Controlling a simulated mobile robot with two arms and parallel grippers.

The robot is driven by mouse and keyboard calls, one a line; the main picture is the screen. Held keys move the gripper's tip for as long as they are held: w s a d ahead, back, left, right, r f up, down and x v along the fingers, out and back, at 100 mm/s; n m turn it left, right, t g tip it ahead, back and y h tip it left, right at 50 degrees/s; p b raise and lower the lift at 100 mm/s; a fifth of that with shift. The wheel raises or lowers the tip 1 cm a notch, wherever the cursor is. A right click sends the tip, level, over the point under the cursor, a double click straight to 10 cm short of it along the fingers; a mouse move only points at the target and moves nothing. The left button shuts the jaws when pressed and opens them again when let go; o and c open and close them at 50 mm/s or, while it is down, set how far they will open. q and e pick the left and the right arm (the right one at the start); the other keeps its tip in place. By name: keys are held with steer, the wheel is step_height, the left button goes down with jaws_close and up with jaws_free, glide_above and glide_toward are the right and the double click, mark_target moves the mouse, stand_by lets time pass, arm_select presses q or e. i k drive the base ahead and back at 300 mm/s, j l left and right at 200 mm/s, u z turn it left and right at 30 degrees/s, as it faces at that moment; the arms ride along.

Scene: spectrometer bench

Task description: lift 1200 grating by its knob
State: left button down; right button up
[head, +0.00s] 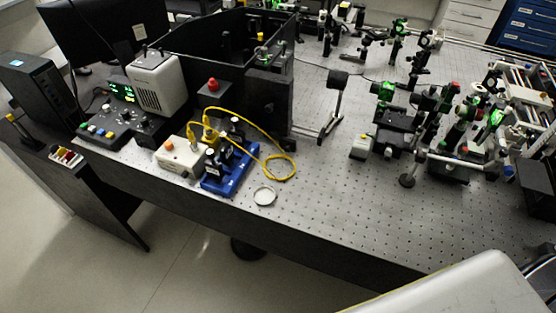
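A blue tray (211,185) sits at the front edge of the bench and holds a few small dark pieces (213,163) with knob-like tops. One of these may be the 1200 grating, but no label is readable at this size, so I cannot tell which. Neither of my grippers is in view.
A cream box (171,160) with an orange knob stands left of the tray. The yellow cable (282,156) loops over to the right. A small round dish (265,196) lies on the perforated bench (330,215). Optics (395,120) crowd the right; the front middle is clear.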

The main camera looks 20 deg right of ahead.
mark_target(214, 169)
steer(key=i+j+z, duration=0.15)
steer(key=z, duration=0.3)
steer(key=i+j+z, duration=0.1)
steer(key=j+z, duration=0.65)
steer(key=z, duration=0.15)
steer(key=j+z, duration=0.7)
steer(key=z, duration=0.2)
